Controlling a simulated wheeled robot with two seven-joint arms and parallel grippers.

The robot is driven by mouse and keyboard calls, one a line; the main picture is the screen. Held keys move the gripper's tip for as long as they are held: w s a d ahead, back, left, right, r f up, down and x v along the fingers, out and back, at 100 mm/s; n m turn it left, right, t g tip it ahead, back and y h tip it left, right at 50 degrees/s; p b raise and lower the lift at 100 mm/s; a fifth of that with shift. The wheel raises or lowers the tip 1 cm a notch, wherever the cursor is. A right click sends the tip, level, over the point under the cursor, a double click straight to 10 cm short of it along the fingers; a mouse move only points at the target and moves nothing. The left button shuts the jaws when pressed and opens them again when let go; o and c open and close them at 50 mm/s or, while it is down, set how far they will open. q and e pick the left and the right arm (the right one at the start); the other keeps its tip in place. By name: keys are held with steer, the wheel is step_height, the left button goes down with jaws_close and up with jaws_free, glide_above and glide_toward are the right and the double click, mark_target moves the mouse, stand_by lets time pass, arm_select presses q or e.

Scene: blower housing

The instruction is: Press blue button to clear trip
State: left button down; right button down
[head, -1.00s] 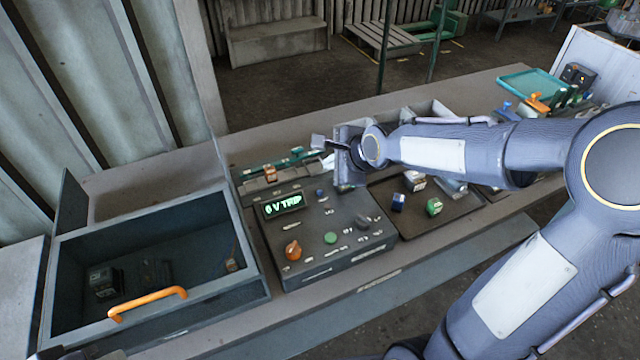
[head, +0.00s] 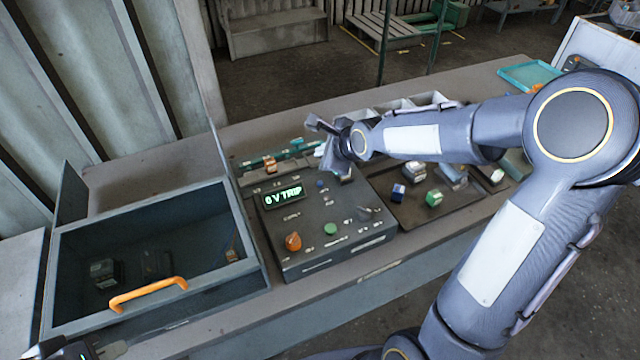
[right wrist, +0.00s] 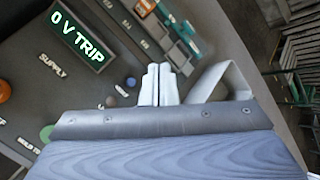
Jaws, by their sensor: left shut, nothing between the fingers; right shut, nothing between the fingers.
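The dark control box (head: 345,248) on the bench has a lit green display (head: 283,197) reading "0 V TRIP". The small blue button (head: 320,183) sits right of the display. It also shows in the right wrist view (right wrist: 131,82), just left of the fingertips. My right gripper (head: 323,152) is shut and empty, above the back edge of the box and apart from the button. Its closed fingers (right wrist: 158,84) stand in the middle of the wrist view. My left gripper (head: 112,349) is partly visible at the lower left edge, shut and away from the box.
An orange knob (head: 293,241), a green button (head: 330,229) and a dark switch (head: 369,213) are on the same box. An open bin (head: 225,279) with an orange handle (head: 148,293) stands left. A dark tray (head: 410,212) with blue and green parts lies right.

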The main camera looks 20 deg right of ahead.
mark_target(320, 184)
step_height(320, 184, down, 6)
steer(key=b, duration=0.4)
steer(key=shift+f, duration=0.2)
steer(key=shift+f+b, duration=0.35)
steer(key=shift+b, duration=0.25)
stand_by(1.1)
steer(key=shift+f+b, duration=0.35)
steer(key=shift+b, duration=0.2)
steer(key=shift+f+b, duration=0.45)
steer(key=shift+b, duration=0.05)
stand_by(0.4)
stand_by(0.4)
steer(key=shift+r+p, duration=0.55)
steer(key=shift+r, duration=0.3)
